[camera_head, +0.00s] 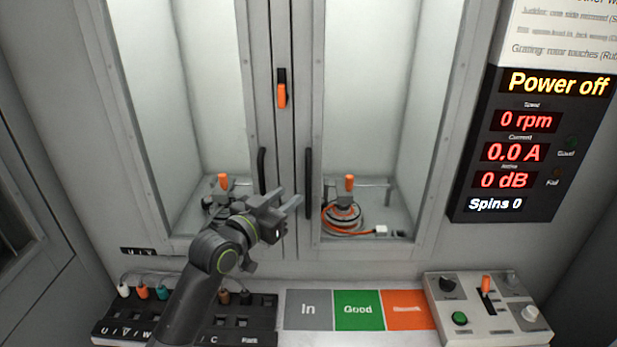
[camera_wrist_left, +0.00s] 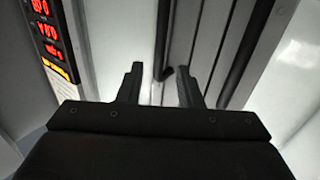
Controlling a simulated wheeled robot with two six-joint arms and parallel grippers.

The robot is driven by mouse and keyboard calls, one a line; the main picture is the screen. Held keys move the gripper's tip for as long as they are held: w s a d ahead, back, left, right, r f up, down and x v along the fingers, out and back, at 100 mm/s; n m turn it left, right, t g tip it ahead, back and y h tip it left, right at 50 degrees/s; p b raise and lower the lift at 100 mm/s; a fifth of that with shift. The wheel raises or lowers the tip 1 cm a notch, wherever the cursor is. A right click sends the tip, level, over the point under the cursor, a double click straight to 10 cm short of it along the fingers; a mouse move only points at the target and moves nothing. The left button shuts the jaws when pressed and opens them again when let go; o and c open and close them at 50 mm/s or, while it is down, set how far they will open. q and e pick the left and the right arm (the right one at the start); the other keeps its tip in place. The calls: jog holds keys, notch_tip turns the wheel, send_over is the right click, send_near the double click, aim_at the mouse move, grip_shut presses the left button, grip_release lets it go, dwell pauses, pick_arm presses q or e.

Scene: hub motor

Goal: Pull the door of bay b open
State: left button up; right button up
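Two tall glazed doors stand side by side, the left door (camera_head: 258,60) and the right door (camera_head: 315,60); I cannot read a letter telling which is bay b. Both look shut. The left door has a black bar handle (camera_head: 262,170), the right door another black handle (camera_head: 308,183). My left gripper (camera_head: 289,203) is open in front of the handles, close to the right one. In the left wrist view, which is upside down, the right handle (camera_wrist_left: 164,42) lies between the open fingertips (camera_wrist_left: 161,82), seemingly ungripped. The left handle (camera_wrist_left: 243,50) lies outside them. My right gripper is not in view.
An orange and black latch (camera_head: 282,90) sits between the doors. A terminal block (camera_head: 112,328), coloured pads (camera_head: 358,310) and a control box (camera_head: 487,310) lie below. The display (camera_head: 530,150) reads Power off.

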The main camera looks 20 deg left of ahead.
aim_at(306, 182)
pick_arm(q)
jog(key=p+x, duration=0.2)
jog(key=x, duration=0.7)
jog(key=shift+f, duration=0.1)
grip_shut()
